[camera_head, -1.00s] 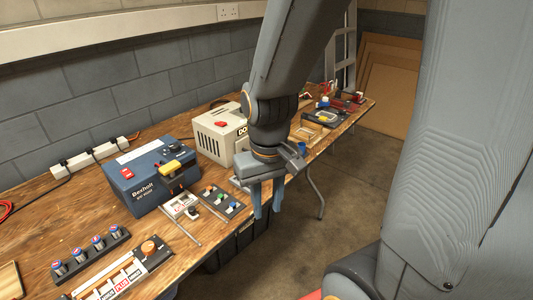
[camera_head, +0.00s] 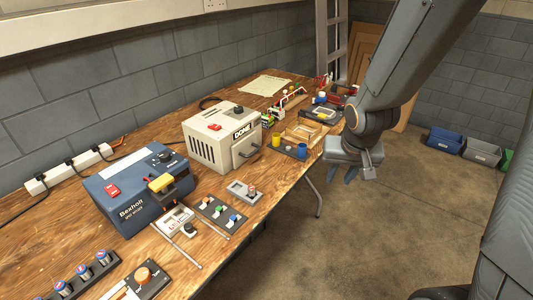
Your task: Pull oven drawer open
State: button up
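A cream box-shaped oven marked "DOME" (camera_head: 222,137) stands on the workbench, with a red switch and a dark knob on top. Its front face carries a bar handle (camera_head: 248,153) and looks shut, flush with the body. My gripper (camera_head: 343,174) hangs over the floor beyond the bench's front edge, right of the oven and clear of its handle. Its two fingers point down, look apart and hold nothing.
A blue Bexholt unit (camera_head: 138,187) stands left of the oven on the bench (camera_head: 180,265). A switch panel (camera_head: 219,213) and a small grey block (camera_head: 243,191) lie before them. Blue and grey bins (camera_head: 445,140) stand on the open floor.

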jog(key=w+a+f+m+t+y, duration=0.1)
jog(key=w+a+f+t+y, duration=0.1)
jog(key=w+a+y, duration=0.1)
jog(key=w+a+f+m+t+y, duration=0.1)
jog(key=w+a+f+y, duration=0.1)
jog(key=w+a, duration=0.3)
jog(key=w+a+f+m+t+y+b, duration=0.1)
jog(key=w+a+m+t+y, duration=0.1)
jog(key=w, duration=0.6)
jog(key=shift+w+a+f+t+y, duration=0.1)
jog(key=shift+a+f+t+y, duration=0.1)
jog(key=shift+a+y, duration=0.25)
jog(key=shift+a+f+t+y, duration=0.1)
jog(key=shift+a+f+y, duration=0.1)
jog(key=shift+a+y, duration=0.25)
jog(key=a+y, duration=0.2)
jog(key=s+a+m+y, duration=0.1)
jog(key=a, duration=0.1)
jog(key=shift+s+r+y, duration=0.1)
jog(key=shift+s+y, duration=0.1)
jog(key=shift+y, duration=0.2)
jog(key=shift+w+a, duration=0.15)
jog(key=shift+a, duration=0.2)
jog(key=shift+m, duration=0.3)
jog(key=shift+p+x, duration=0.3)
jog(key=shift+x, duration=3.25)
grip_shut()
